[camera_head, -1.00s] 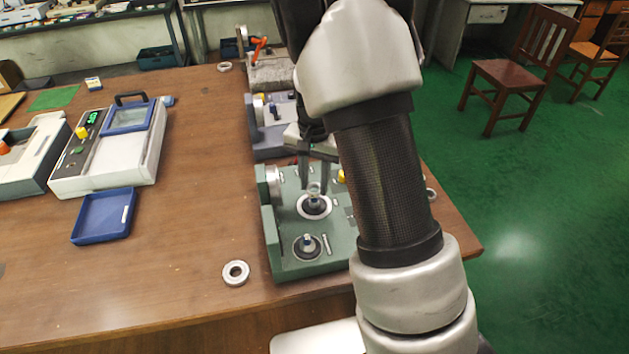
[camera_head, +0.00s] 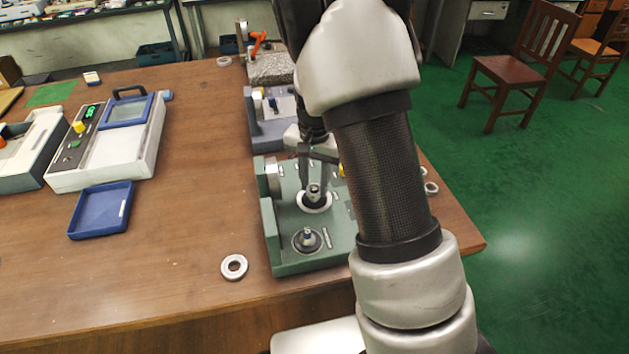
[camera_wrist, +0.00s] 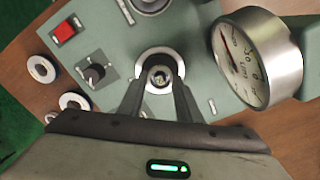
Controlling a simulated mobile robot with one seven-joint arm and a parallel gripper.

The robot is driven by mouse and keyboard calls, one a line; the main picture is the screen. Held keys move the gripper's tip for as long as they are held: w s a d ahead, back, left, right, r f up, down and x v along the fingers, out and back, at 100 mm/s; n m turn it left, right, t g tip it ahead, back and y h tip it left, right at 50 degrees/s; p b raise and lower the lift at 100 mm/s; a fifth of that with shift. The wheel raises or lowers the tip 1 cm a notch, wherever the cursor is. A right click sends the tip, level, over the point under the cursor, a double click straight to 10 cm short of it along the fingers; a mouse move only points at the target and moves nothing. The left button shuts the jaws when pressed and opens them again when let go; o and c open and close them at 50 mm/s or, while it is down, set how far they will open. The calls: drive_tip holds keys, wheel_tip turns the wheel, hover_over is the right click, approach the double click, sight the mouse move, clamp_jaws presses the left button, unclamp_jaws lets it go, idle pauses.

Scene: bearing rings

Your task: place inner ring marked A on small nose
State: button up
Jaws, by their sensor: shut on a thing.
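My gripper (camera_head: 315,190) is at the farther of two noses on the green fixture (camera_head: 285,262). Its fingers are shut on a small steel inner ring (camera_wrist: 161,76), which also shows in the head view (camera_head: 315,188). The ring is at the top of the nose, over a pale round seat (camera_wrist: 145,58). I cannot tell whether it is around the nose or just above it, and no letter A is readable. The nearer nose (camera_head: 307,238) stands free on a dark disc; its seat shows at the top of the wrist view (camera_wrist: 150,4).
A dial gauge (camera_wrist: 262,58) stands close right of my fingers in the wrist view. The fixture has a red switch (camera_wrist: 64,31) and a black knob (camera_wrist: 95,72). A loose bearing ring (camera_head: 234,267) lies left of the fixture; others (camera_head: 431,188) lie right. A blue tray (camera_head: 101,209) is farther left.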

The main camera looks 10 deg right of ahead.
drive_tip(key=shift+f+b, duration=0.6)
drive_tip(key=shift+f, duration=0.4)
drive_tip(key=o, duration=1.1)
drive_tip(key=shift+r, duration=0.2)
wheel_tip(320, 180, up, 17)
drive_tip(key=shift+r+p, duration=0.1)
drive_tip(key=shift+p, duration=1.05)
